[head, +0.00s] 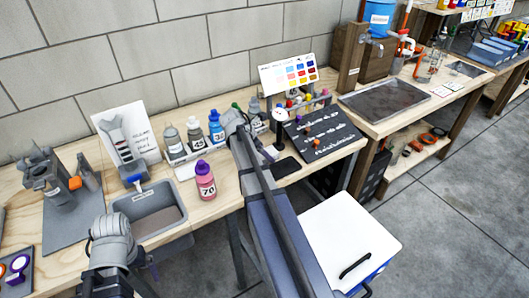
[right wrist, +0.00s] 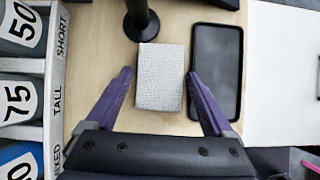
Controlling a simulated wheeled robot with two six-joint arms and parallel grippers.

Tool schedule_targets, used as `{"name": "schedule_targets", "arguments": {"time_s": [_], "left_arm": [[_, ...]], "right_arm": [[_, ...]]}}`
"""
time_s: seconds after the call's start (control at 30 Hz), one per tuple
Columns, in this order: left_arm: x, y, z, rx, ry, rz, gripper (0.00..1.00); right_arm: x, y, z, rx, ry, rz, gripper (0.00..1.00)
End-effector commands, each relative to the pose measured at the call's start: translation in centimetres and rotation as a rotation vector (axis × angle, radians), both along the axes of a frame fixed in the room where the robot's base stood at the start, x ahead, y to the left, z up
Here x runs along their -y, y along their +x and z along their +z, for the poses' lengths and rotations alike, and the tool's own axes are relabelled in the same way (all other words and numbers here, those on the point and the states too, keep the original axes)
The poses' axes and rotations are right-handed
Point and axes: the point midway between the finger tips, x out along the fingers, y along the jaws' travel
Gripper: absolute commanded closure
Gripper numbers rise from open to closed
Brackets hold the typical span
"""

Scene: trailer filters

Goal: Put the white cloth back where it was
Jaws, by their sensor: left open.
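The white cloth (right wrist: 160,77), a pale textured rectangle, lies flat on the wooden bench in the right wrist view. It is beside the round black stand base (right wrist: 141,25) and left of a black shallow tray (right wrist: 216,70). My right gripper (right wrist: 160,73) is open, its purple fingers apart on either side of the cloth's near part. Whether they touch the bench is unclear.
A rack of numbered bottles (right wrist: 22,90) stands close on the left in the right wrist view. In the head view, a pink bottle (head: 205,181) stands by the sink (head: 122,207). A dial-gauge stand (head: 279,130) and a black lettered board (head: 322,135) are right of my right arm.

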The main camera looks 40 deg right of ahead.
Motion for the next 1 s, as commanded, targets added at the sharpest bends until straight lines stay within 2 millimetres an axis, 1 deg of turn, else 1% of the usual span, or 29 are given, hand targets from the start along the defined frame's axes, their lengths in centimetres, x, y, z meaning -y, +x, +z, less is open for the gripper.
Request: {"name": "schedule_targets", "arguments": {"time_s": [0.03,0.1,0.33,0.43,0.57,0.8,1.0], "left_arm": [[0.0,0.0,0.0,0.0,0.0,0.0,0.0],[0.0,0.0,0.0,0.0,0.0,0.0,0.0],[0.0,0.0,0.1,0.0,0.0,0.0,0.0],[0.0,0.0,0.7,0.0,0.0,0.0,0.0],[0.0,0.0,2.3,0.0,0.0,0.0,0.0],[0.0,0.0,6.1,0.0,0.0,0.0,0.0],[0.0,0.0,8.6,0.0,0.0,0.0,0.0]], "right_arm": [[0.0,0.0,0.0,0.0,0.0,0.0,0.06],[0.0,0.0,0.0,0.0,0.0,0.0,0.0],[0.0,0.0,0.1,0.0,0.0,0.0,0.0],[0.0,0.0,0.7,0.0,0.0,0.0,0.0],[-0.9,0.1,2.3,0.0,0.0,0.002,0.0],[-3.2,0.4,6.1,0.0,0.0,0.002,0.0],[-4.8,0.5,8.6,0.0,0.0,0.002,0.0]]}}
